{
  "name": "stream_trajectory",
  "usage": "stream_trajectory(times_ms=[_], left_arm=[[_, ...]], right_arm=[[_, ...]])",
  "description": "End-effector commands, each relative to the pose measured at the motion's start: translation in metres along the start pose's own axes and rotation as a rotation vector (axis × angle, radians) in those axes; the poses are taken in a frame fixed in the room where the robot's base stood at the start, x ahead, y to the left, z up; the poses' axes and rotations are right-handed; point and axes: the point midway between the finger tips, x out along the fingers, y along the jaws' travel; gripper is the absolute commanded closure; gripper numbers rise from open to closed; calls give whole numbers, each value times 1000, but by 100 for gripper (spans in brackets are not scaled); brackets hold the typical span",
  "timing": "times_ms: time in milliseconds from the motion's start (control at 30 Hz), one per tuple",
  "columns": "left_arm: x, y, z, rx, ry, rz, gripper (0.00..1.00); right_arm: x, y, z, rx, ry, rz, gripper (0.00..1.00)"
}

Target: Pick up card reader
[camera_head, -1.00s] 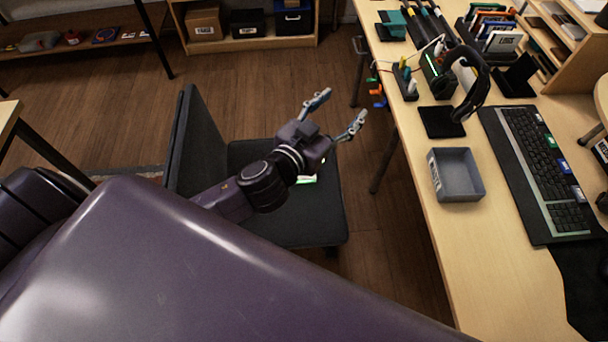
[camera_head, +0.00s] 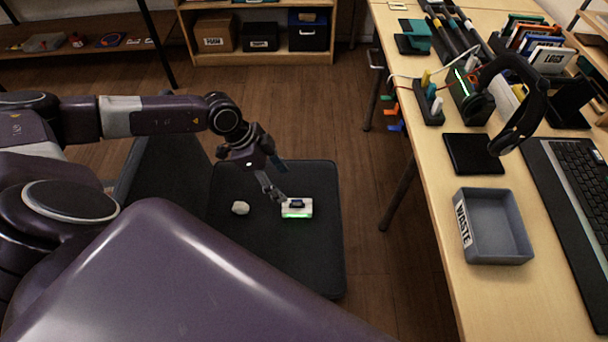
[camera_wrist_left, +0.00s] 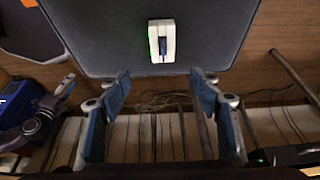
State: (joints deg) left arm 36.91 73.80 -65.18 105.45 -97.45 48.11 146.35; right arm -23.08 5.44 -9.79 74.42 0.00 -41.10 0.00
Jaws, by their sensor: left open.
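The card reader (camera_head: 297,208), a small white box with a dark top part and a green-lit edge, lies on the seat of a dark chair (camera_head: 320,255). In the left wrist view the card reader (camera_wrist_left: 162,41) shows at top centre, ahead of the fingertips. My left gripper (camera_head: 277,180) is open and empty, above the chair and just up and left of the card reader. In the left wrist view its blue-padded fingers (camera_wrist_left: 160,80) are spread apart, with nothing between them. My right gripper cannot be made out.
A crumpled whitish lump (camera_head: 240,208) lies on the seat left of the card reader. The chair's backrest rises on the left. Floor shows between chair and desk.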

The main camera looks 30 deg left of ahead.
Motion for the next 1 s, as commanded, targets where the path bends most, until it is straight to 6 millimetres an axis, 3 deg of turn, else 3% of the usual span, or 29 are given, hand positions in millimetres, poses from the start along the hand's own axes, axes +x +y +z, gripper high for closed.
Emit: stream_trajectory(times_ms=[33, 133, 567, 1000], left_arm=[[26, -1, 14, -4, -7, -2, 42], [43, -2, 23, -7, -12, -3, 42], [74, -1, 31, -7, -13, -1, 42], [129, 3, 28, -7, -12, -3, 42]], right_arm=[[16, 0, -9, 2, 13, 1, 60], [14, 1, -23, 5, 23, 2, 60], [-3, 3, -47, 9, 42, 5, 60], [-37, 5, -68, 12, 65, 8, 60]])
